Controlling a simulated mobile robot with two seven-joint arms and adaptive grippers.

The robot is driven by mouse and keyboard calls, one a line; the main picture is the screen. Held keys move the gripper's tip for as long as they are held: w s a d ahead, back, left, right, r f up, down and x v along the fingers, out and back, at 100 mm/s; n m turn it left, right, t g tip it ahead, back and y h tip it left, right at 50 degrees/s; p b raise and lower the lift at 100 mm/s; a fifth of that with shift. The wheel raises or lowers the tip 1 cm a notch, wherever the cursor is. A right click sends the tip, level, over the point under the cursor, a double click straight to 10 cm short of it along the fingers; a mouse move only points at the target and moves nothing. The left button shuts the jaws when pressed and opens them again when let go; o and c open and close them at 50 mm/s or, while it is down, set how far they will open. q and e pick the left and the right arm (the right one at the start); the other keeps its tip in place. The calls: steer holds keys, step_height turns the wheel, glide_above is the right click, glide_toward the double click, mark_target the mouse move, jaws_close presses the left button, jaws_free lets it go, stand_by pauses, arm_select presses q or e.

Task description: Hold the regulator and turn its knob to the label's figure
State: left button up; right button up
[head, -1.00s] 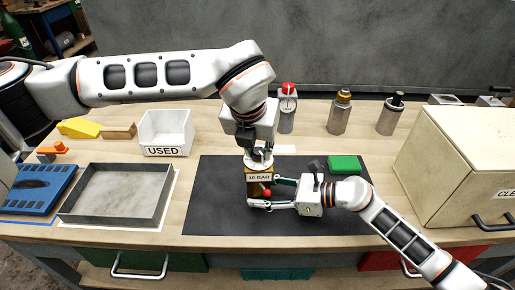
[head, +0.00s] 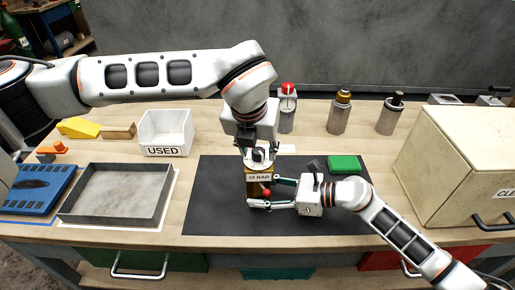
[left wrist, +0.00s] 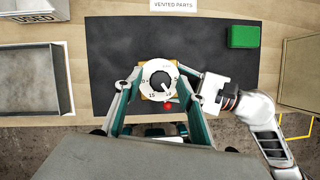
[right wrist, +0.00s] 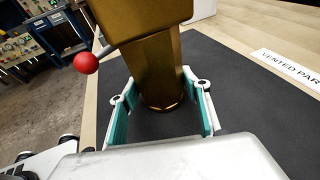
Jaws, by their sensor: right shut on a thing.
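The brass regulator (head: 258,188) stands upright on the black mat (head: 215,205), with a label (head: 259,177) that seems to read 15 BAR. On top is its white knob dial (left wrist: 159,80); the black pointer slants to the lower right in the left wrist view. The dial's small figures are hard to read. My left gripper (left wrist: 160,95) is open above the knob, its fingers apart on either side. My right gripper (head: 270,192) is shut on the regulator's body (right wrist: 160,70) from the right. A red ball (right wrist: 86,63) sits on a thin rod at the regulator's side.
A grey tray (head: 160,210) and white USED bin (head: 160,152) lie left. Several canisters, one of them red-topped (head: 288,108), stand behind. A green block (head: 345,163) lies on the mat's right part, and a cream box (head: 450,190) stands far right. The mat's left part is clear.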

arm_select(q)
steer(key=v, duration=1.2)
arm_select(e)
steer(key=o, duration=1.1)
steer(key=shift+c, duration=0.2)
